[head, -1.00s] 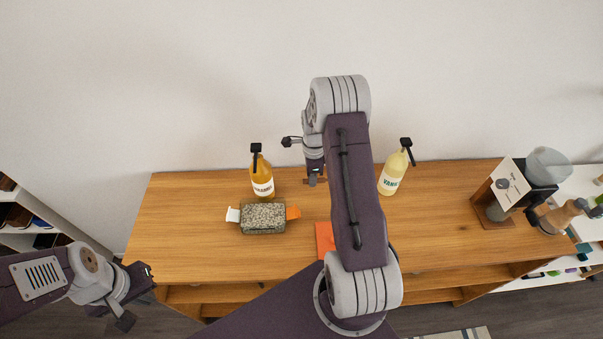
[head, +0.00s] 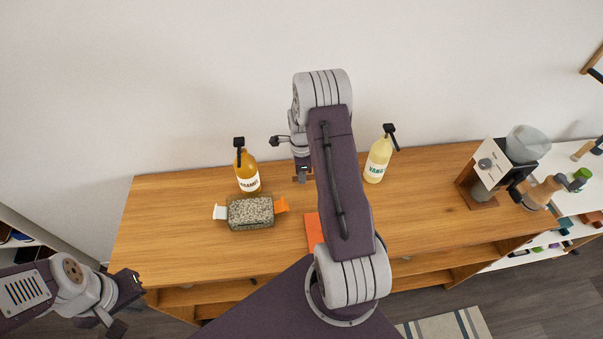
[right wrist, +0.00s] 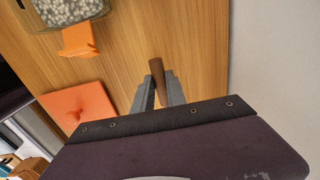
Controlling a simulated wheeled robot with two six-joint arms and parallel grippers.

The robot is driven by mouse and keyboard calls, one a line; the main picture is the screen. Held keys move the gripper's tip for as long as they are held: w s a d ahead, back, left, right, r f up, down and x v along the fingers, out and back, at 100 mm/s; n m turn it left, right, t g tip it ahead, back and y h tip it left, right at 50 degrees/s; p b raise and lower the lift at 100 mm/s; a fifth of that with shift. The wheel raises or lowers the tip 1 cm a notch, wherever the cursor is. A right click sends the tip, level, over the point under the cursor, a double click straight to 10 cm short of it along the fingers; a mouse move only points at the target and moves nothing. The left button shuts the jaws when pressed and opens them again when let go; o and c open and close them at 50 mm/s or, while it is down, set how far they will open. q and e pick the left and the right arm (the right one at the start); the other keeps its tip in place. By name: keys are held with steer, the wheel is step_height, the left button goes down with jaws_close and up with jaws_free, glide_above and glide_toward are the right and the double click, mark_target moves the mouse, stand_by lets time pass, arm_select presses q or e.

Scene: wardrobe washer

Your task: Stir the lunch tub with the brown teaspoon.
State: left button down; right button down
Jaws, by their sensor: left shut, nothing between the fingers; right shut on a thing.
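The lunch tub (head: 250,224) stands on the wooden counter, filled with a speckled grey content, with a white flap on its left and an orange flap on its right. Part of it shows at the top left of the right wrist view (right wrist: 38,22). My right gripper (right wrist: 158,92) is shut on a brown rod-like piece, the brown teaspoon (right wrist: 156,68); its bowl is not discernible. In the head view my right gripper (head: 303,178) is right of the tub and apart from it. My left gripper (head: 135,280) is shut and empty, off the counter's front left.
An amber bottle (head: 247,177) stands behind the tub, a pale yellow bottle (head: 377,164) right of my right arm. An orange flat piece with a knob (right wrist: 72,102) lies on the counter (head: 160,225). A coffee machine (head: 490,165) stands at the right. The counter's left part is clear.

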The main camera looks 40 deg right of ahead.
steer(key=shift+f+b, duration=1.1)
steer(key=shift+f, duration=0.75)
steer(key=c, duration=1.3)
jaws_free()
step_height(320, 180, up, 9)
steer(key=shift+s+r+b, duration=0.1)
steer(key=shift+b, duration=0.6)
